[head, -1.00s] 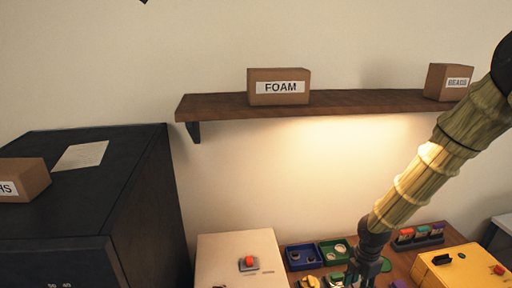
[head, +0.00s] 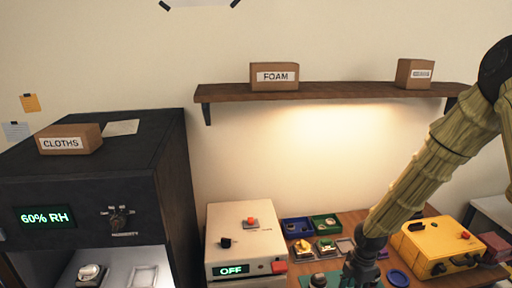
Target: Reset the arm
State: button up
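My gripper (head: 340,280) is at the bottom edge of the head view, at the end of my arm, which comes down from the upper right. It is dark and points down over the workbench (head: 299,281). Its fingers are small and partly cut off by the frame, so I cannot tell whether they are open or hold anything. The arm is bent, with its wrist in front of the bench between the cream box (head: 240,232) and the yellow box (head: 437,245).
The cream box reads OFF. Blue (head: 297,227) and green (head: 325,224) trays stand behind my gripper. A black cabinet (head: 160,190) reading 60% RH stands left, with a CLOTHS box (head: 85,139) on top. A wall shelf (head: 340,92) holds a FOAM box (head: 287,77) and another box (head: 414,74).

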jog(key=s+a+f+m+y+b, duration=0.1)
jog(key=s+a+f+m+b, duration=0.25)
jog(key=s+f, duration=0.35)
jog(key=s+a+f+m+b, duration=0.2)
jog(key=s+f+m, duration=0.25)
jog(key=f, duration=0.55)
jog(key=s+a+f+m+y+b, duration=0.1)
jog(key=s+a+f+m+b, duration=0.3)
jog(key=f, duration=0.4)
jog(key=s+d+f+m+h+b, duration=0.1)
jog(key=s+f+m+b, duration=0.1)
jog(key=s+f+m, duration=0.2)
jog(key=s+d+f+m+h+b, duration=0.1)
jog(key=s+f+m, duration=0.3)
jog(key=s, duration=0.7)
jog(key=shift+d+f+m+b, duration=0.4)
jog(key=shift+m+b, duration=0.2)
jog(key=shift+b, duration=0.1)
